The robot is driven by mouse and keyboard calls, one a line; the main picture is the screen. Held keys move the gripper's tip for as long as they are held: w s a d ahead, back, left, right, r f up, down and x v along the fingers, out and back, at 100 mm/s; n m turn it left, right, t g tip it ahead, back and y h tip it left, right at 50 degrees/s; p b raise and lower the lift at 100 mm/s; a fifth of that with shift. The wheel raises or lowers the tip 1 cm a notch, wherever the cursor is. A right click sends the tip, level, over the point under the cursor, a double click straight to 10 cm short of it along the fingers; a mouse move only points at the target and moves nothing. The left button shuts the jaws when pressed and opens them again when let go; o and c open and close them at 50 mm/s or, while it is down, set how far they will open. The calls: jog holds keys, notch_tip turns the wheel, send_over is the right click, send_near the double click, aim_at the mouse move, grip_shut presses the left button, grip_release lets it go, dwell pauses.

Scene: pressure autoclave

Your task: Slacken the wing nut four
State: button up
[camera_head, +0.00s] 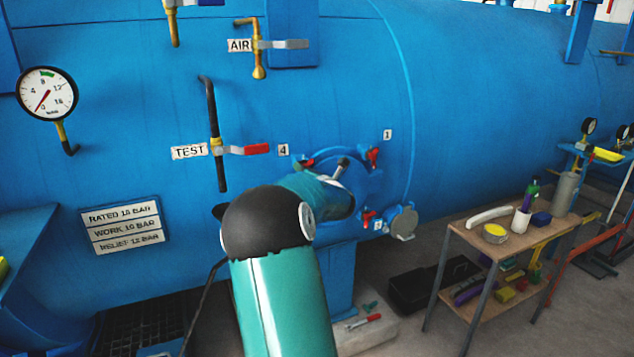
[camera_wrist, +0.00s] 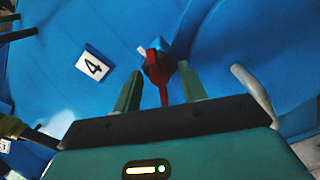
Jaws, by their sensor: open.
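The wing nut four (camera_wrist: 156,68) is red and sits on a blue lug beside the label 4 (camera_wrist: 94,65) in the wrist view. In the head view a bit of red at the wing nut (camera_head: 307,163) shows beside its label (camera_head: 283,150), largely behind my arm. My gripper (camera_wrist: 159,72) is open, with one green finger on each side of the red wing nut in the picture. I cannot tell whether the fingers touch it or how deep they reach. In the head view my arm hides the gripper's fingers.
Red wing nuts stand by label 1 (camera_head: 372,157) and at the lower right of the round cover (camera_head: 368,218). The TEST valve's red lever (camera_head: 256,149) and pipe are left of my arm. A wooden bench (camera_head: 465,235) with tools stands at right.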

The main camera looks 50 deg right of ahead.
jog(key=v, duration=1.2)
jog(key=w+a+m+g+y, duration=0.2)
jog(key=a+m, duration=0.7)
jog(key=a, duration=0.4)
jog(key=w+a+m+g+y, duration=0.25)
jog(key=a+m, duration=0.55)
jog(key=a, duration=0.5)
jog(key=s+a+f+m+g+y, duration=0.2)
jog(key=s+a, duration=0.6)
jog(key=a, duration=0.4)
jog(key=s+a+f+m+g+y, duration=0.2)
jog(key=s+a, duration=0.5)
jog(key=a, duration=0.6)
jog(key=m+g, duration=0.1)
jog(key=m, duration=0.1)
jog(key=shift+s+f+m+y, duration=0.3)
jog(key=shift+s+m+y, duration=0.05)
jog(key=shift+s+m, duration=0.05)
jog(key=shift+a, duration=0.1)
jog(key=shift+c, duration=0.2)
